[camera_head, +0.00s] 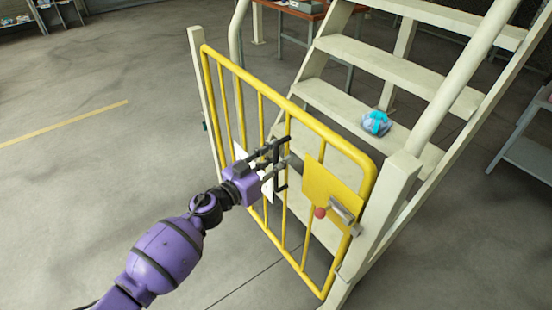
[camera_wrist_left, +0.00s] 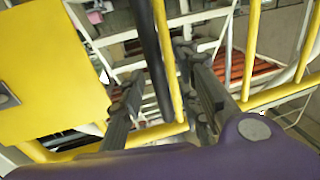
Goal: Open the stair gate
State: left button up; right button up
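The yellow stair gate (camera_head: 331,136) stands shut across the foot of the pale stairs, between two cream posts. A yellow plate (camera_head: 326,187) near its right end carries a red knob (camera_head: 320,212) beside a grey latch (camera_head: 343,213) at the right post. A black upright handle (camera_head: 287,125) is on the gate's middle; it shows as a dark bar in the left wrist view (camera_wrist_left: 152,45). My left gripper (camera_head: 279,163) is open at this handle, its fingers apart. In the wrist view the bar lies between the fingers; contact cannot be told. My right gripper is out of view.
A blue and grey bundle (camera_head: 376,123) lies on a stair tread (camera_head: 335,103). A wooden-topped table (camera_head: 297,10) stands behind the stairs, and a shelf (camera_head: 528,152) is at the right. The grey floor (camera_head: 90,170) left of the gate is clear.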

pick_arm(q)
jog(key=shift+a, duration=0.1)
grip_shut()
